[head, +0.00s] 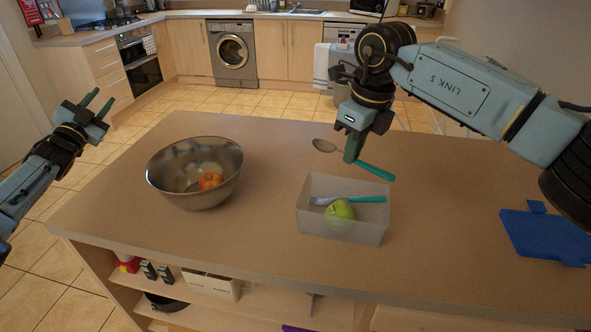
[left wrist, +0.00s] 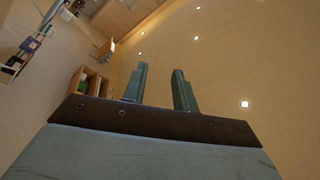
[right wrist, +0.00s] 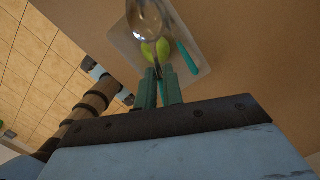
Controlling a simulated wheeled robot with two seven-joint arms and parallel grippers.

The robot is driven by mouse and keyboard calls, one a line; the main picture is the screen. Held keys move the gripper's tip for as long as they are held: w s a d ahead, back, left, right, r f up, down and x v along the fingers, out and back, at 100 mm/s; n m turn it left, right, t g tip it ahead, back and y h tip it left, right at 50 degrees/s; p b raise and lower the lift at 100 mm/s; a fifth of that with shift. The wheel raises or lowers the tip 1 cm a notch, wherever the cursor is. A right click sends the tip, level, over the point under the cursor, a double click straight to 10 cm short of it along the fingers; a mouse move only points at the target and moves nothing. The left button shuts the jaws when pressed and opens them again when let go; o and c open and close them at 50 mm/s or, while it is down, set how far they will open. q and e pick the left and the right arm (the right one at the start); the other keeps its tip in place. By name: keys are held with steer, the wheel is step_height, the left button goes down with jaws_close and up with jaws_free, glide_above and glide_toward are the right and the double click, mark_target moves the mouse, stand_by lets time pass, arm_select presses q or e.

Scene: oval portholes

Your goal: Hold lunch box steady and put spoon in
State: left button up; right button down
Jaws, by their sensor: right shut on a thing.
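The lunch box (head: 372,232) is a translucent grey open box on the table. A green apple (head: 340,212) and a fork with a teal handle (head: 368,199) are inside it. My right gripper (head: 352,155) is shut on the spoon (head: 374,171), holding it above the table just behind the box. The spoon has a metal bowl and a teal handle. In the right wrist view the spoon's bowl (right wrist: 150,18) covers part of the apple and box. My left gripper (head: 97,104) is open and empty, off the table's left side, far from the box.
A metal bowl (head: 215,185) with a red-orange fruit (head: 210,181) stands on the table left of the box. A blue board-like item (head: 545,235) lies at the right. The table between box and blue item is clear. Shelves with items show below the front edge.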

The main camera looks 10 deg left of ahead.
arm_select(q)
steer(key=w+d+r+m+g+h, duration=0.1)
steer(key=d+m+g+h, duration=0.65)
steer(key=d, duration=1.05)
steer(key=w+d+r+m+g+h, duration=0.15)
steer(key=d+m+g+h, duration=0.25)
steer(key=d+m+h, duration=1)
steer(key=m+g+y, duration=0.6)
steer(key=g+y, duration=0.4)
steer(key=y, duration=1)
glide_toward(299, 215)
steer(key=w, duration=0.2)
steer(key=f, duration=1.2)
steer(key=shift+w+d+f, duration=0.15)
steer(key=shift+d+f, duration=0.1)
steer(key=shift+f, duration=0.05)
